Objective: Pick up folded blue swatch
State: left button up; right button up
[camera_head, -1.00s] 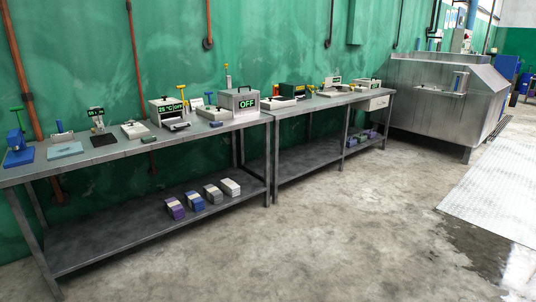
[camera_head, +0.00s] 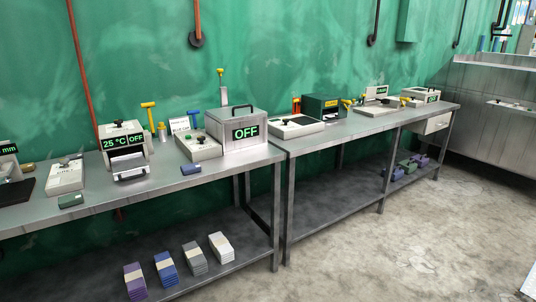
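A small dark blue folded piece (camera_head: 191,169), which looks like the folded blue swatch, lies flat near the front edge of the left bench (camera_head: 110,202), in front of a white device. A similar dark green folded piece (camera_head: 71,201) lies further left on the same bench. A banded blue stack (camera_head: 167,271) stands on the lower shelf between a purple stack (camera_head: 135,281) and a grey stack (camera_head: 194,260). Neither of my grippers is in view.
Concrete floor (camera_head: 400,240) is clear in front.

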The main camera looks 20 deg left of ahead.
aim_at(193, 168)
jog(key=i+l, duration=0.1)
jog(key=i, duration=0.75)
jog(key=i+l+u, duration=0.15)
jog(key=i, duration=0.7)
